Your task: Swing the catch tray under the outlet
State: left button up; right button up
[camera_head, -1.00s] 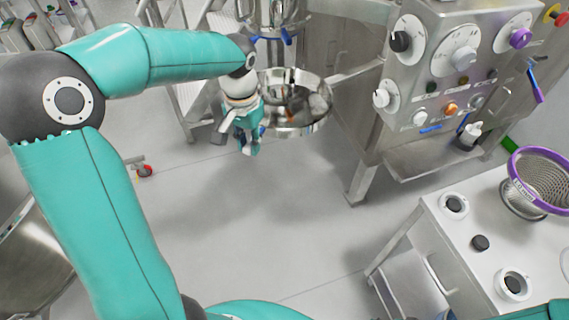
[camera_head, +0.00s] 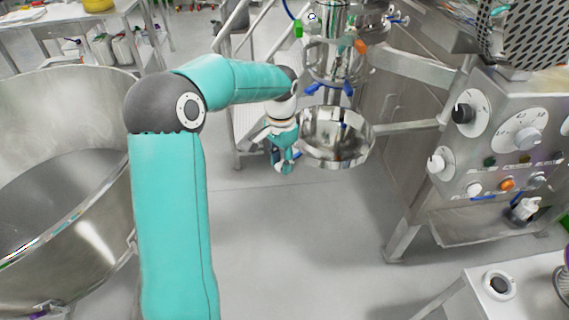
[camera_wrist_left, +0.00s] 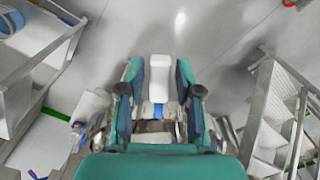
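The catch tray (camera_head: 368,150) is a round, shiny steel pan on an arm that runs right to the machine. In the head view it shows below the steel outlet column (camera_head: 330,60) with blue clamps; whether it is directly under it I cannot tell. My left gripper (camera_head: 283,163) points down just left of the tray's rim; contact is unclear. In the left wrist view its fingers (camera_wrist_left: 160,70) stand apart, with a white rounded piece (camera_wrist_left: 160,78) between them that I cannot identify. Small gaps show beside it. My right gripper is out of view.
A control panel (camera_head: 515,130) with dials stands right, on the steel machine. A large steel bowl (camera_head: 75,120) fills the left. Steps (camera_head: 245,75) stand behind my gripper. A white bench (camera_head: 480,300) is at lower right. The floor between is clear.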

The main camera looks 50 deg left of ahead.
pick_arm(q)
jog(key=shift+o, duration=0.5)
notch_tip(320, 180, up, 12)
dwell(0.4)
dwell(0.4)
